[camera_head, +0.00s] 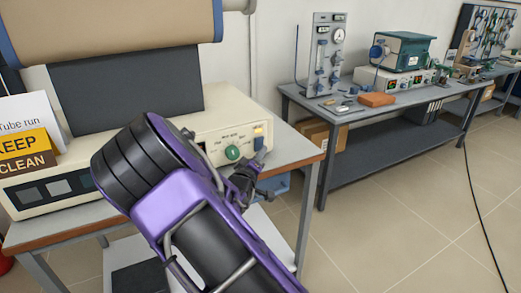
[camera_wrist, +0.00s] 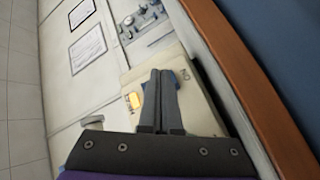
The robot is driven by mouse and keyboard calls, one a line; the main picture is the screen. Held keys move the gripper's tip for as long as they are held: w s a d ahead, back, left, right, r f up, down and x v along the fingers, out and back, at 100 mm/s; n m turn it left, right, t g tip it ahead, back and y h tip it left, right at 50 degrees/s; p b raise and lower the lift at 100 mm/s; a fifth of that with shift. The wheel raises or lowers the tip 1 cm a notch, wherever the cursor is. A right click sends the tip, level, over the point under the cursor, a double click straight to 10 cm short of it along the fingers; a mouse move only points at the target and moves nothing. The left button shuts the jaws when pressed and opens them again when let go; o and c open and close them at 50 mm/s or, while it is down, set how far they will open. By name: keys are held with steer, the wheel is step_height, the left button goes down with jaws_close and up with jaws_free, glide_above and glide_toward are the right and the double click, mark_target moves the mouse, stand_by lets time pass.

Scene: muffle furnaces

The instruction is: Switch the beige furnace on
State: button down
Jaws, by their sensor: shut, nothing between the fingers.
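The beige furnace (camera_head: 225,118) stands on a bench at the left of the head view, with a tan cylinder above its long control base. Its front panel carries a green knob (camera_head: 232,153), a small amber lamp or switch (camera_head: 258,131) and a blue part (camera_head: 258,143) just below it. My gripper (camera_head: 258,159) is at the right end of this panel, fingers shut and empty. In the wrist view my shut fingers (camera_wrist: 160,72) lie over the beige panel, beside the bright amber piece (camera_wrist: 134,100). They partly cover the blue part (camera_wrist: 182,75); whether they touch it I cannot tell.
Yellow and white signs (camera_head: 24,150) stand at the furnace's left. Another bench (camera_head: 345,117) with instruments and an orange block (camera_head: 377,99) stands to the right. Tiled floor (camera_head: 400,215) between is mostly clear, with a black cable (camera_head: 480,205).

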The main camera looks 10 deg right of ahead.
steer(key=shift+s+d+r, duration=0.1)
steer(key=shift+s+d, duration=0.05)
steer(key=shift+s, duration=0.45)
steer(key=s, duration=0.1)
steer(key=s+d+p, duration=0.1)
steer(key=s, duration=0.2)
steer(key=shift+s+d+r, duration=0.3)
steer(key=shift+s, duration=0.1)
